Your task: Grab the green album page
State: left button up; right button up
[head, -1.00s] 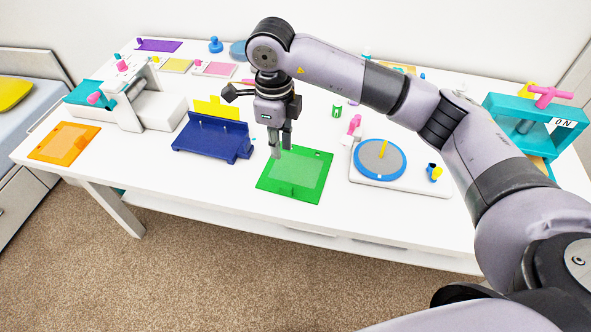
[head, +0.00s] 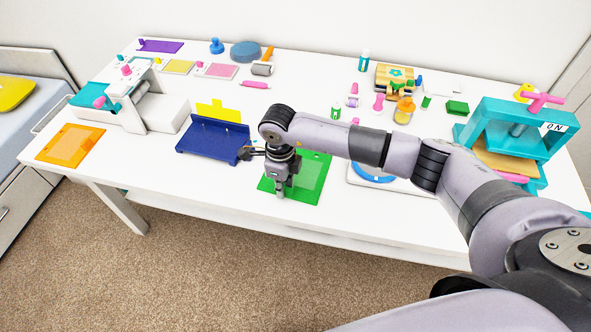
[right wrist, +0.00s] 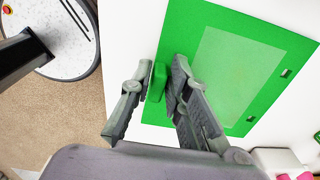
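The green album page (head: 316,172) lies flat near the table's front edge. My right arm covers part of it in the head view. In the right wrist view the page (right wrist: 212,28) shows a paler rectangle, two small slots and a raised green tab (right wrist: 156,82) at its near edge. My right gripper (head: 280,194) points down at the page's front edge. In the right wrist view its fingers (right wrist: 158,84) stand on either side of the tab, close to it. I cannot tell whether both fingers touch it. My left gripper is not in view.
A dark blue holder (head: 212,138) with a yellow piece stands left of the page. An orange page (head: 70,146) lies farther left. A blue disc on a white board (head: 410,187) is to the right, partly behind my arm. A teal press (head: 525,128) stands at far right.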

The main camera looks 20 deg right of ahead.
jog(key=shift+f, duration=0.25)
jog(key=shift+c, duration=0.6)
grip_shut()
jog(key=shift+r, duration=0.2)
